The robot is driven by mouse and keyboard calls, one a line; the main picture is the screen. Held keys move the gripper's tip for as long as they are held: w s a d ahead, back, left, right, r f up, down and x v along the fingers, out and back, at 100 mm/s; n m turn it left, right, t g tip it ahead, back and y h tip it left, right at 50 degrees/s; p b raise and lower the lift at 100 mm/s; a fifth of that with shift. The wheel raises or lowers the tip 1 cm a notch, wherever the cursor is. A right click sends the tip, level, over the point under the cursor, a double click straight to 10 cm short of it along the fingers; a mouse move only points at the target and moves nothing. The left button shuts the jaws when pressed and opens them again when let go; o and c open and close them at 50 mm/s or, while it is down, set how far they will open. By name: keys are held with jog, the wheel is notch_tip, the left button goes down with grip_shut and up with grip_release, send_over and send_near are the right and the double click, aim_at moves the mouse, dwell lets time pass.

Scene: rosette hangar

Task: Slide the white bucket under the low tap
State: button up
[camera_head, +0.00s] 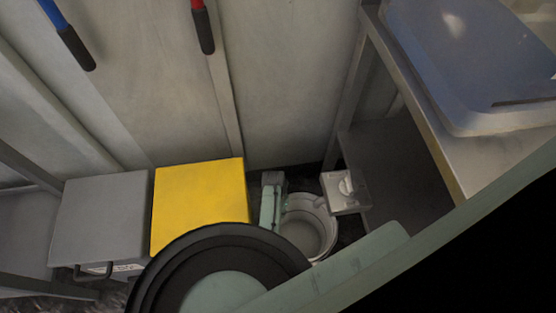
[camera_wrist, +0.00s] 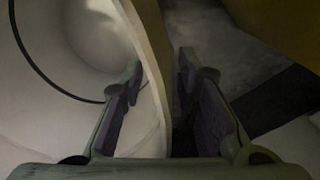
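The white bucket (camera_head: 308,228) stands on the dark floor, its mouth facing up. In the wrist view its pale wall (camera_wrist: 152,60) runs between the fingers of my gripper (camera_wrist: 161,66). The left finger is on the inner side and the right finger is outside; they stand apart, and firm contact on the wall does not show. In the head view my gripper (camera_head: 270,203) is at the bucket's left edge, partly hidden by my arm. A pale box-like fitting with a round part, apparently the low tap (camera_head: 343,188), is at the bucket's upper right. Its outlet cannot be made out.
A yellow box (camera_head: 200,202) stands close to the left of my gripper, with a grey box (camera_head: 100,218) beyond it. A metal table (camera_head: 425,120) bearing a blue-grey bin (camera_head: 470,75) is at the right. The wall (camera_head: 285,90) closes off the back.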

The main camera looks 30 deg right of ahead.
jog(key=shift+r, duration=0.1)
notch_tip(320, 180, up, 12)
jog(key=shift+w+a, duration=0.2)
jog(key=shift+w, duration=0.15)
dwell(0.6)
